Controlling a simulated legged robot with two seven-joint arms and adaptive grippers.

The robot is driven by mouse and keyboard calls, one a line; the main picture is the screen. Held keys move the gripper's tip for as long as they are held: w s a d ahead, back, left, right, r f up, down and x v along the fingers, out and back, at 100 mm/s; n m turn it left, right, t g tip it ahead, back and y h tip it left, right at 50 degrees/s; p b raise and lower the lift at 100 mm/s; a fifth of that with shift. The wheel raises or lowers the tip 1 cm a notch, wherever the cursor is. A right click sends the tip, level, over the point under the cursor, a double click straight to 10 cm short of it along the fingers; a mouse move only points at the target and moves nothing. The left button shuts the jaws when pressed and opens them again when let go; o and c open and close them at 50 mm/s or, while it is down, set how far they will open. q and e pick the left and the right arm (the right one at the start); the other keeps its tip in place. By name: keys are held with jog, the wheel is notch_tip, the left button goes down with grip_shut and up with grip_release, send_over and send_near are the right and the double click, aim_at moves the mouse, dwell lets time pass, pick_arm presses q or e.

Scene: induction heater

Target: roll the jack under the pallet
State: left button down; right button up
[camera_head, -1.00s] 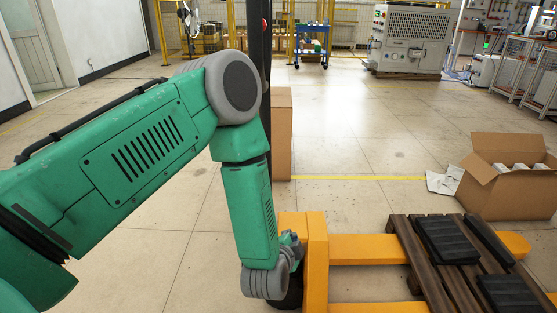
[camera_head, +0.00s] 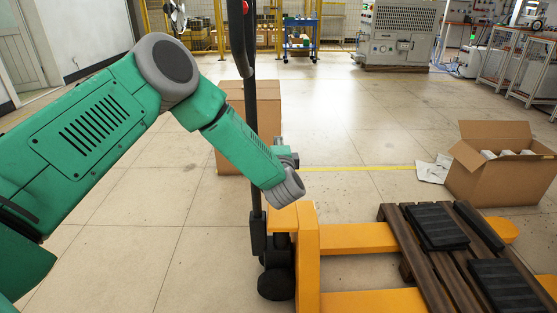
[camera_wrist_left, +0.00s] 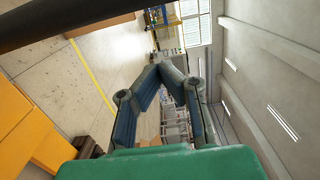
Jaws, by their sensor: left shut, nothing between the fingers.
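The yellow pallet jack (camera_head: 307,262) stands at the lower middle of the head view, with its black handle (camera_head: 251,130) rising upright. Its forks (camera_head: 355,237) run right to the brown wooden pallet (camera_head: 413,272) and pass beneath it. A yellow fork end shows past the pallet's far right side. My left gripper (camera_head: 287,155) is beside the handle, on its right and above the jack body, not around it. In the left wrist view, its fingers (camera_wrist_left: 160,70) meet at the tips, empty. The handle (camera_wrist_left: 60,22) crosses the upper left there. My right gripper is not in view.
Black blocks (camera_head: 437,226) lie on the pallet. An open cardboard box (camera_head: 500,178) stands behind it at the right. A tall closed box (camera_head: 228,140) stands behind the handle. Machines and a blue cart (camera_head: 300,42) stand far back.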

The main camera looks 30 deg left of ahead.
pick_arm(q)
jog(key=a, duration=0.2)
jog(key=s+a+b, duration=0.1)
jog(key=a, duration=0.1)
jog(key=shift+a, duration=0.15)
